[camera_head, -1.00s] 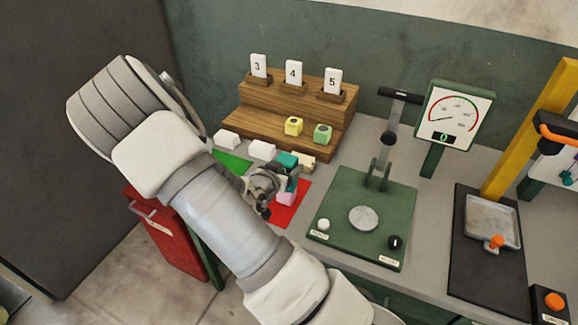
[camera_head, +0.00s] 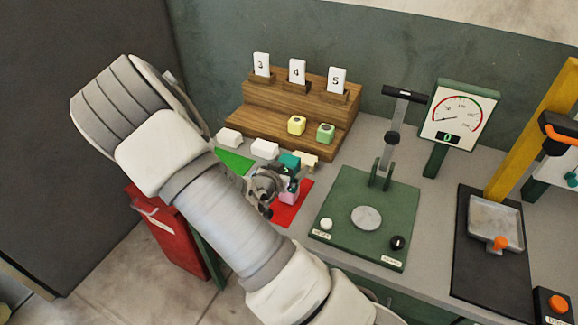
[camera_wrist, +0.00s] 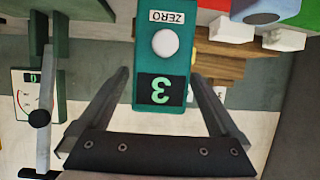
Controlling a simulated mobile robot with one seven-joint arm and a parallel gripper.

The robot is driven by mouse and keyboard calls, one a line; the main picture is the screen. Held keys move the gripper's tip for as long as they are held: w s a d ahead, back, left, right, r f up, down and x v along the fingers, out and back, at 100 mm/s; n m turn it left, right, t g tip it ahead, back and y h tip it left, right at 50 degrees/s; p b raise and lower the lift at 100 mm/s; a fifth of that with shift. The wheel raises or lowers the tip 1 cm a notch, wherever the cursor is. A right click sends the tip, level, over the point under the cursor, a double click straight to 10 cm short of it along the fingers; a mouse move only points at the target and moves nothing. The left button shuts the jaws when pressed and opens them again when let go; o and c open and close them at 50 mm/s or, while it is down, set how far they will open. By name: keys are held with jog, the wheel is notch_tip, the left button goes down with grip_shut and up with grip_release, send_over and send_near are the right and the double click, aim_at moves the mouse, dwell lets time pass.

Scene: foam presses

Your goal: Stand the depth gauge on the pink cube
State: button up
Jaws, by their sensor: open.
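The depth gauge (camera_wrist: 161,88) is a teal block with a white ZERO button and a dark display with a green 3, upside down in the wrist view. My gripper (camera_wrist: 160,78) is open, with one finger on each side of the gauge and a gap showing beside it. In the head view, my gripper (camera_head: 279,188) is down at the red mat, partly hidden by my arm. The pink cube (camera_head: 288,198) shows on the red mat just by the fingers. The gauge's contact with the cube is hidden.
The red mat (camera_head: 297,208) and green mat (camera_head: 234,161) lie near white blocks (camera_head: 264,149). A wooden stepped rack (camera_head: 270,112) with yellow and green cubes stands behind. A green press (camera_head: 340,215) is close on the right, and a dial gauge (camera_head: 457,112) stands farther back.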

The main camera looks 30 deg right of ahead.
jog(key=s+a+r+n+g+y, duration=0.15)
jog(key=s+a+r+y, duration=0.25)
jog(key=a+r+y, duration=0.45)
jog(key=s+a+r+n+y, duration=0.35)
jog(key=a+r, duration=0.25)
jog(key=a, duration=0.6)
jog(key=s+d+r+n+g+h, duration=0.1)
jog(key=s+d+r+n, duration=0.1)
jog(key=s+r, duration=0.3)
jog(key=s+d+r+n+g, duration=0.1)
jog(key=s+d+r, duration=0.3)
jog(key=s, duration=0.8)
jog(key=shift+s+d+r+n+h, duration=0.2)
jog(key=shift+r+n+h, duration=0.3)
jog(key=shift+n, duration=0.4)
jog(key=shift+a, duration=0.1)
jog(key=shift+c, duration=0.2)
